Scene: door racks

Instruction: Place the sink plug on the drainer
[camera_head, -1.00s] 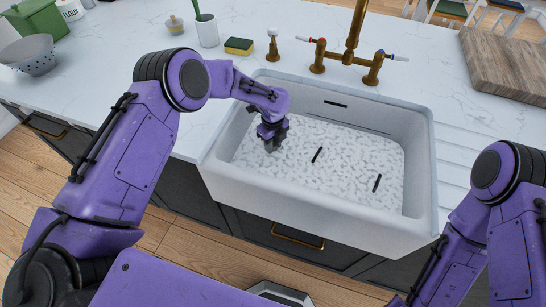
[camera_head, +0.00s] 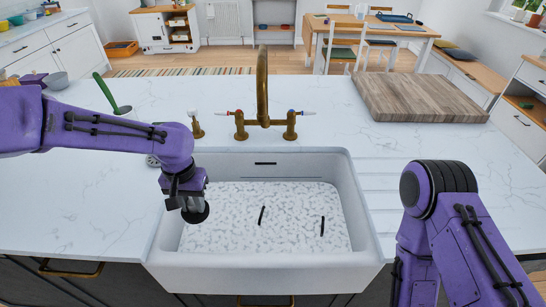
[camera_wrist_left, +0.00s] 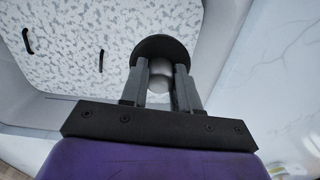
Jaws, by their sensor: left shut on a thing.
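My left gripper (camera_head: 190,198) is shut on the sink plug (camera_head: 197,213), a black disc with a grey knob. It holds the plug above the left side of the white sink (camera_head: 356,215). In the left wrist view, the two fingers (camera_wrist_left: 164,85) close around the knob, and the disc (camera_wrist_left: 158,47) shows beyond them. The drainer (camera_head: 378,183) is the grooved strip of counter to the right of the sink, and it is clear where it shows. My right arm stands at the lower right; its gripper is out of view.
A wooden board (camera_head: 418,97) lies on the counter behind the drainer. A brass tap (camera_head: 263,95) with two handles stands behind the sink. The sink holds a speckled surface (camera_head: 285,210) with dark slots. A green-handled utensil (camera_head: 105,92) is at the left.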

